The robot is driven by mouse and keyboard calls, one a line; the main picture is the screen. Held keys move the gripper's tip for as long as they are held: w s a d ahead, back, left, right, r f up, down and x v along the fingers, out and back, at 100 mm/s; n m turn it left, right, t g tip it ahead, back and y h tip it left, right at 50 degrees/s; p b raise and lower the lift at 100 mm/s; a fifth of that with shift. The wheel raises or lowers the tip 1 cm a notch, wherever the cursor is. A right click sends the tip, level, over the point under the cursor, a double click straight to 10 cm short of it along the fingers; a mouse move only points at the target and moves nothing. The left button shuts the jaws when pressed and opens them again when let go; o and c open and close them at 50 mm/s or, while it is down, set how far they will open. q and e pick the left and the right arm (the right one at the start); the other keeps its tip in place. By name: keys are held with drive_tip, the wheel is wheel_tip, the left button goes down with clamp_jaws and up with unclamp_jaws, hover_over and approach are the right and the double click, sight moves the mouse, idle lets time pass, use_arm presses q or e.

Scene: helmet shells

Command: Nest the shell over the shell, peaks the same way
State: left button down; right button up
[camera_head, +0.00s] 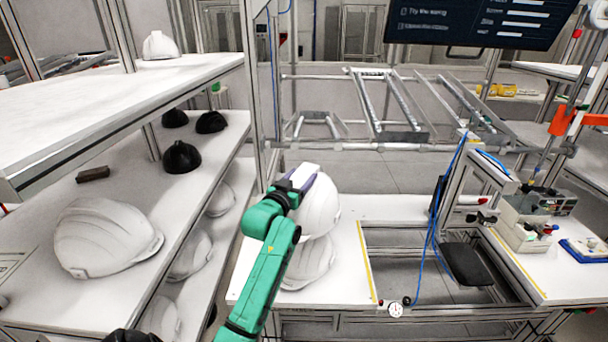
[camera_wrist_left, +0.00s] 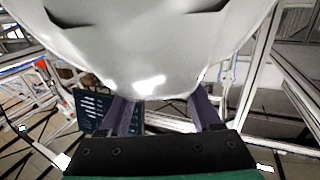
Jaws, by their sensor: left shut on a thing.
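My left gripper (camera_head: 304,179) is shut on a white helmet shell (camera_head: 320,208), which it holds at the left side of the workbench. In the left wrist view this shell (camera_wrist_left: 150,50) fills the top, and the gripper's two purple fingers (camera_wrist_left: 165,105) reach its lower edge. A second white shell (camera_head: 308,266) rests on the bench just below the held one, partly hidden by my green arm. The held shell overlaps it in the picture; I cannot tell whether they touch. Both peaks are hard to make out.
The shelf rack at left carries a large white shell (camera_head: 100,238), several black shells (camera_head: 182,157) and a dark block (camera_head: 93,174). More white shells lie on its lower shelf. Right of the workbench (camera_head: 345,285) are a framed opening, a black plate (camera_head: 466,264) and blue cables.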

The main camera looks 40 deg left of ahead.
use_arm(q)
drive_tip(key=shift+s+d+r+p, duration=0.2)
drive_tip(key=shift+s+r+p, duration=0.1)
drive_tip(key=shift+s+r, duration=0.35)
drive_tip(key=f+b, duration=0.1)
drive_tip(key=f, duration=0.1)
drive_tip(key=f+b, duration=0.2)
drive_tip(key=f, duration=0.1)
drive_tip(key=shift+w+a+f, duration=0.15)
drive_tip(key=shift+w+f, duration=0.2)
drive_tip(key=shift+f+b, duration=2.15)
drive_tip(key=shift+f, duration=1.1)
use_arm(e)
wheel_tip(320, 180, down, 7)
drive_tip(key=s, duration=0.1)
drive_tip(key=shift+s+d+r, duration=0.15)
drive_tip(key=shift+s+d, duration=0.1)
drive_tip(key=shift+s, duration=0.05)
use_arm(q)
drive_tip(key=shift+f+b, duration=1.2)
drive_tip(key=shift+f, duration=0.6)
use_arm(e)
drive_tip(key=shift+f, duration=1.2)
use_arm(q)
unclamp_jaws()
drive_tip(key=shift+s, duration=0.1)
drive_tip(key=shift+r, duration=0.1)
